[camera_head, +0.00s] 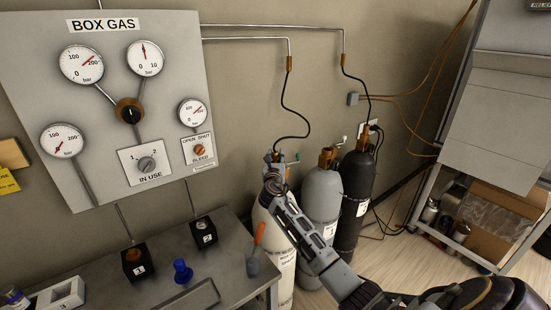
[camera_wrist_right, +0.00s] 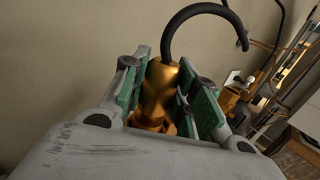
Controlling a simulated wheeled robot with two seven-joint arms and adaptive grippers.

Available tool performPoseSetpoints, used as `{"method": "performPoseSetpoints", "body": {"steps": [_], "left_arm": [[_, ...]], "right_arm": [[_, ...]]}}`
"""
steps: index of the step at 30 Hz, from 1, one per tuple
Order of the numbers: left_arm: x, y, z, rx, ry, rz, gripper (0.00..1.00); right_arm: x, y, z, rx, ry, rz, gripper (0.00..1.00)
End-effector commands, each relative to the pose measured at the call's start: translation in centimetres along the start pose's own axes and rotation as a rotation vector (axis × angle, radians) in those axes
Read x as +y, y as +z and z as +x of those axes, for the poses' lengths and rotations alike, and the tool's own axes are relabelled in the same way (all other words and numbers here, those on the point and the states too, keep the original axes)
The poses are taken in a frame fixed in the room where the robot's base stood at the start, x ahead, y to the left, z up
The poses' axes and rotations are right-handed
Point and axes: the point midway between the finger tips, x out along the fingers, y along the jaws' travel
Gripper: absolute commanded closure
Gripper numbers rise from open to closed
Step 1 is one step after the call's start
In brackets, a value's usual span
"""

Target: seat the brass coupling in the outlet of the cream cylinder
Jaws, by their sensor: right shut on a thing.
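The brass coupling (camera_wrist_right: 158,88) is in the right wrist view, between the green-padded fingers of my right gripper (camera_wrist_right: 160,95), which is shut on it. A black hose (camera_wrist_right: 197,10) curves up from the coupling's top. In the head view my right gripper (camera_head: 275,168) is at the top of the cream cylinder (camera_head: 285,284), the leftmost of three cylinders. My arm covers part of this cylinder. The outlet is hidden by the gripper, so I cannot tell whether the coupling is in it or only close to it. My left gripper is not in view.
A grey cylinder (camera_head: 322,190) and a black cylinder (camera_head: 357,178) stand close on the right. A gauge panel (camera_head: 105,100) hangs at the left. Below it, a grey bench (camera_head: 230,245) bears a blue knob-like item (camera_head: 183,271) and an orange-handled tool (camera_head: 256,248).

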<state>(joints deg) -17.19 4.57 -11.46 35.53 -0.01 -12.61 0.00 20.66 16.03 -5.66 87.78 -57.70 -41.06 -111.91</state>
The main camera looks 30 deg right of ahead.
Motion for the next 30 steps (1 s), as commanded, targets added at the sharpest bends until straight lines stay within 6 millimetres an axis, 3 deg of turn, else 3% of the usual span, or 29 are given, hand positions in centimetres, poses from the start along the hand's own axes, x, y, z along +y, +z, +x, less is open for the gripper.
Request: {"method": "performPoseSetpoints", "body": {"steps": [27,28,30], "left_arm": [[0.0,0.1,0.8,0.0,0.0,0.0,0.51],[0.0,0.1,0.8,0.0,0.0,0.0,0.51],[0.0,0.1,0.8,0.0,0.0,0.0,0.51]], "right_arm": [[0.0,-1.4,-0.1,-0.001,0.0,0.0,1.0],[0.0,-1.3,-0.1,-0.001,0.0,0.0,0.69],[0.0,-1.3,-0.1,-0.001,0.0,0.0,0.6]]}}
